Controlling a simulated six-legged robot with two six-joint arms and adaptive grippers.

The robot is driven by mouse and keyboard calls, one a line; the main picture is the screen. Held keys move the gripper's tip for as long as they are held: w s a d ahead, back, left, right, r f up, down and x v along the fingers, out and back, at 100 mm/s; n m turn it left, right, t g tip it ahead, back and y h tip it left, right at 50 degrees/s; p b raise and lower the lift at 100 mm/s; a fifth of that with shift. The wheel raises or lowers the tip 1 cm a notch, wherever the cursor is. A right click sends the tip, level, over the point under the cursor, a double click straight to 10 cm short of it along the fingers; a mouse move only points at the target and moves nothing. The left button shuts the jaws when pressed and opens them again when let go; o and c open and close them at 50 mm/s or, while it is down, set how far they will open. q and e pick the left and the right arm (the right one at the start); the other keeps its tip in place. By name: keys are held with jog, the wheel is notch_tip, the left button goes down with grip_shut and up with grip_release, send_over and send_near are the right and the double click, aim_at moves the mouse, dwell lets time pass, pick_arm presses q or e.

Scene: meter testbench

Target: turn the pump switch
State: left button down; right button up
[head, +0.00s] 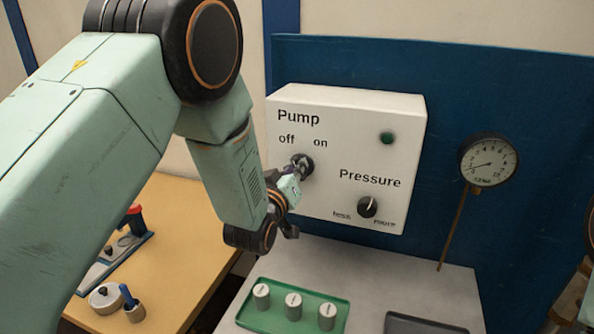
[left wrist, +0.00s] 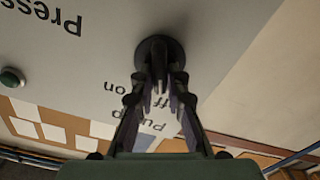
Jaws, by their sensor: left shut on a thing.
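The pump switch (head: 307,168) is a round black knob on the white control box (head: 350,120), below the words "off" and "on". My left gripper (head: 299,165) is shut on the switch, partly covering it in the head view. In the left wrist view, the fingers of my left gripper (left wrist: 157,85) close together on the handle of the switch (left wrist: 155,46), with the box lettering upside down. The exact angle of the handle is hard to tell behind the fingers. My right gripper is not clearly visible.
A black pressure knob (head: 368,207) sits lower right on the box, and a dark green lamp (head: 387,138) above it. A round gauge (head: 489,160) stands right of the box. A green tray (head: 275,318) with white cylinders and a dark tray (head: 420,325) lie in front.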

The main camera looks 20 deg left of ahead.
pick_arm(q)
jog(key=shift+a+r+n, duration=0.15)
jog(key=shift+r+n, duration=0.1)
jog(key=shift+n, duration=0.45)
jog(key=shift+w, duration=0.1)
jog(key=c, duration=1.7)
grip_release()
jog(key=o, duration=0.4)
jog(key=shift+s+a, duration=0.1)
jog(key=shift+s, duration=0.2)
jog(key=shift+c, duration=0.2)
jog(key=shift+w+f, duration=0.15)
jog(key=s, duration=1.2)
jog(key=shift+a, duration=0.1)
